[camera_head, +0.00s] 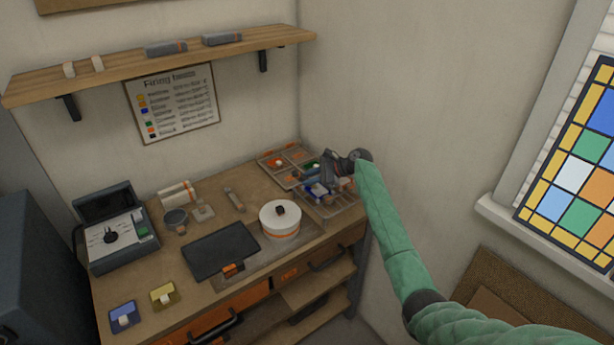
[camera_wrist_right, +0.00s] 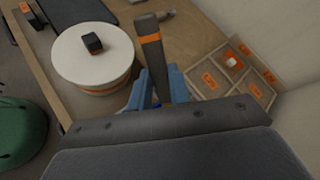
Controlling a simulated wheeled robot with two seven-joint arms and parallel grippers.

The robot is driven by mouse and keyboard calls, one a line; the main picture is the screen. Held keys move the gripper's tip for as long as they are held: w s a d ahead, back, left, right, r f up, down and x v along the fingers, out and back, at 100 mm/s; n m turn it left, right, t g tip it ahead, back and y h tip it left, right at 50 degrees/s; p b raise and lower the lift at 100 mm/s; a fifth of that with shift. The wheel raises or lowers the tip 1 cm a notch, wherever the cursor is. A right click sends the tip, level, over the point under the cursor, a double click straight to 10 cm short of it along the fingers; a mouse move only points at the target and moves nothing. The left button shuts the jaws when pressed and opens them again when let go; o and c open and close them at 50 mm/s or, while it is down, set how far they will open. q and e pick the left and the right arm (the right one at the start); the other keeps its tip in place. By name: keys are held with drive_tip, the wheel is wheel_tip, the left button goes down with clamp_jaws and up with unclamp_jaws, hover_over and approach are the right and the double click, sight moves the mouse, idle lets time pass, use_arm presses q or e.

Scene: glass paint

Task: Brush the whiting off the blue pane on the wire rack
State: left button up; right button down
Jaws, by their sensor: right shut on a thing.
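My right gripper (camera_head: 318,178) reaches in over the wire rack (camera_head: 346,207) at the right end of the bench. In the right wrist view its blue fingers (camera_wrist_right: 158,88) are shut on a dark handle with an orange band (camera_wrist_right: 150,50), which looks like the brush. The brush's head is hidden behind the gripper. The blue pane (camera_head: 318,190) lies on the rack just below the gripper and is partly covered by it. A pale patch shows on or beside the pane, too small to tell if it is whiting. My left gripper is not in view.
A divided tray (camera_head: 268,155) lies behind, against the wall. A dark flat board (camera_head: 220,258) and small blue (camera_head: 123,316) and yellow (camera_head: 164,294) pieces lie farther left. The wall is close on the right.

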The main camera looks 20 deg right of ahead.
drive_tip(key=shift+s+d, duration=0.1)
drive_tip(key=shift+s, duration=0.25)
drive_tip(key=shift+s+d, duration=0.25)
drive_tip(key=shift+s, duration=0.45)
drive_tip(key=shift+s+d, duration=0.25)
drive_tip(key=shift+s, duration=0.4)
drive_tip(key=shift+w+d+r+b, duration=0.1)
drive_tip(key=shift+w+r+b, duration=0.15)
drive_tip(key=shift+w, duration=0.9)
drive_tip(key=shift+w+d+r+b, duration=0.1)
drive_tip(key=shift+w+r+b, duration=0.15)
drive_tip(key=shift+w, duration=0.9)
drive_tip(key=shift+w+d+r+b, duration=0.15)
drive_tip(key=shift+w+b, duration=0.15)
drive_tip(key=shift+w, duration=0.85)
drive_tip(key=shift+a, duration=0.1)
drive_tip(key=shift+p, duration=0.4)
drive_tip(key=shift+f, duration=0.1)
drive_tip(key=shift+f, duration=0.25)
drive_tip(key=shift+f, duration=0.25)
